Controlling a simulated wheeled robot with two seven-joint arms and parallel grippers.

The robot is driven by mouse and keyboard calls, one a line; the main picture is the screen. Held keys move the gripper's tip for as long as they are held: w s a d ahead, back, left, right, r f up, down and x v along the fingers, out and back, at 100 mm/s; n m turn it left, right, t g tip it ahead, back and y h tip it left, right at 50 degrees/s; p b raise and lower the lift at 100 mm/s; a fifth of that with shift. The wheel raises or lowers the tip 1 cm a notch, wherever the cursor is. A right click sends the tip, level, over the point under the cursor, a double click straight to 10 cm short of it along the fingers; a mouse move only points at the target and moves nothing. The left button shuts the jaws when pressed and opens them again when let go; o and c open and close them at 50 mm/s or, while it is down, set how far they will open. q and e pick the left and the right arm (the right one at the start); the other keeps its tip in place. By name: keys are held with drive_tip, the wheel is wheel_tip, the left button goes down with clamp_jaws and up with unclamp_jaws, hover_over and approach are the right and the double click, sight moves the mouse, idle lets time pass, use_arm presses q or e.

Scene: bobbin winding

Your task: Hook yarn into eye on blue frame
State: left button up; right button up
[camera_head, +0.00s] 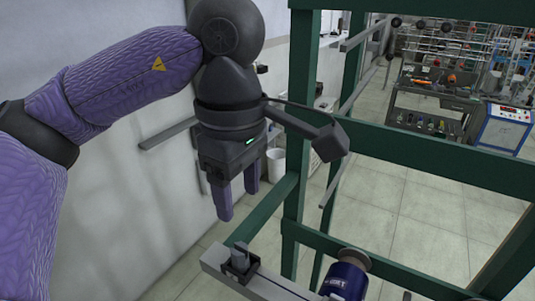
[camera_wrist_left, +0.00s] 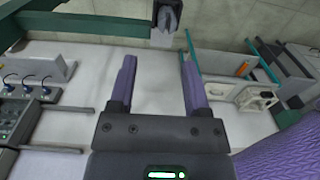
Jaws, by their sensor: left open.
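My left gripper (camera_head: 237,200) hangs fingers down beside the green metal frame (camera_head: 297,130) in the head view. Its two purple fingers are apart with nothing visible between them. In the left wrist view the open fingers (camera_wrist_left: 158,70) show over a pale surface. I cannot make out any yarn or an eye in either view. The frame close to me looks green, not blue. My right gripper is in neither view.
A grey rail with a clamp (camera_head: 240,258) and a blue cylinder (camera_head: 345,281) stand below the gripper. A white bin (camera_head: 276,164) is by the wall. A blue-framed control box (camera_head: 503,127) and a tool bench (camera_head: 433,105) stand at the far right. Tiled floor lies open between.

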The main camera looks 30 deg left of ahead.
sight(239, 248)
use_arm(q)
drive_tip(key=shift+f, duration=0.15)
drive_tip(key=shift+s+f+b, duration=0.8)
drive_tip(key=shift+s+b, duration=0.05)
drive_tip(key=shift+b, duration=0.15)
drive_tip(key=f+b, duration=0.1)
drive_tip(key=f, duration=0.1)
drive_tip(key=f+b, duration=0.4)
drive_tip(key=shift+w+f, duration=0.1)
drive_tip(key=shift+w, duration=0.25)
drive_tip(key=shift+s+f+b, duration=0.1)
drive_tip(key=shift+f+b, duration=0.3)
drive_tip(key=shift+b, duration=0.15)
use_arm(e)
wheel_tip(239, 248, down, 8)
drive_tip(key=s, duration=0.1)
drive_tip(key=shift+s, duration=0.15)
use_arm(q)
drive_tip(key=shift+r, duration=0.1)
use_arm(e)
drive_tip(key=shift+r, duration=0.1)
